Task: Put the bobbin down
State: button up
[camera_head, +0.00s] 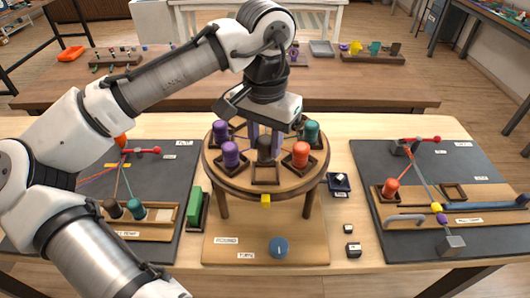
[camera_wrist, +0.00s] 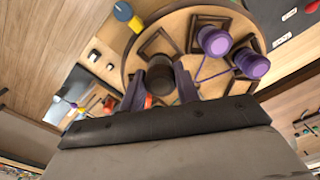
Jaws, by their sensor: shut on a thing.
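My gripper (camera_head: 264,138) is over the round wooden braiding stand (camera_head: 225,183), pointing down, with its purple fingers shut on a dark brown bobbin (camera_head: 265,150). In the wrist view the dark bobbin (camera_wrist: 160,76) sits between the two fingers (camera_wrist: 160,90). An empty square holder (camera_head: 266,180) is at the stand's front, just below the bobbin in the head view. I cannot tell whether the bobbin touches the stand. Two purple bobbins (camera_head: 230,154) stand at the left of the stand, an orange bobbin (camera_head: 301,154) and a green bobbin (camera_head: 311,131) at the right.
Dark boards with cord samples lie at left and right (camera_head: 455,165). A green block (camera_head: 194,204) stands left of the stand. A blue disc (camera_head: 278,247) lies in front on the wooden base, and small cubes (camera_head: 353,250) to its right. A second table (camera_head: 180,95) stands behind.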

aim_at(265, 158)
jog(key=shift+f, duration=2)
jog(key=shift+f, duration=0.3)
jog(key=o, duration=1)
notch_tip(265, 158, up, 13)
jog(key=shift+f+b, duration=0.15)
jog(key=shift+b, duration=0.5)
